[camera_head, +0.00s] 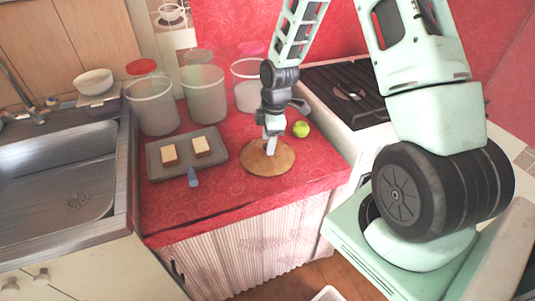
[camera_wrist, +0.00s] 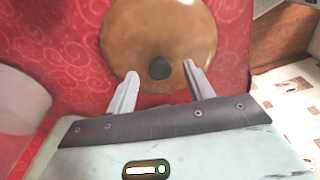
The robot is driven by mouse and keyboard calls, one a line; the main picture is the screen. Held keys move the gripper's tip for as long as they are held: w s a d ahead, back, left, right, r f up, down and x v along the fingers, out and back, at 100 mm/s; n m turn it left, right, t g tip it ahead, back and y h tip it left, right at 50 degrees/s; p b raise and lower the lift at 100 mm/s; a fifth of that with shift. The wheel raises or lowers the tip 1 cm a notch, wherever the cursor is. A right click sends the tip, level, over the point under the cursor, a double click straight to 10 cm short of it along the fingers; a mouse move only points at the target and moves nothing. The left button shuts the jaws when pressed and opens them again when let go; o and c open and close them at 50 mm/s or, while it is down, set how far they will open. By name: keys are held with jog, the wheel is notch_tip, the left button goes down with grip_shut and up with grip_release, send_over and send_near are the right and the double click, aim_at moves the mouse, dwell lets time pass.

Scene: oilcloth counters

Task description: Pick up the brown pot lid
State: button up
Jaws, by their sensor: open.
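The brown pot lid (camera_head: 258,163) lies flat on the red patterned counter (camera_head: 170,202), near its front right. In the wrist view the lid (camera_wrist: 158,25) is a round brown disc with a dark round knob (camera_wrist: 160,68) on it. My gripper (camera_head: 271,147) is over the lid in the head view and hides part of it, including the knob. In the wrist view my gripper (camera_wrist: 160,80) is open, with its two light fingers apart on either side of the knob. The fingers do not appear to touch the knob; their exact height above the lid is unclear.
A green apple (camera_head: 301,129) sits just right of the lid, near the stove (camera_head: 350,85). A grey tray (camera_head: 160,173) with two bread slices lies to the left. Several clear canisters (camera_head: 153,105) stand behind. A sink (camera_head: 75,180) is at the far left.

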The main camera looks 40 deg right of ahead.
jog(key=shift+a+f, duration=0.1)
jog(key=shift+f, duration=0.45)
grip_shut()
jog(key=shift+r, duration=0.1)
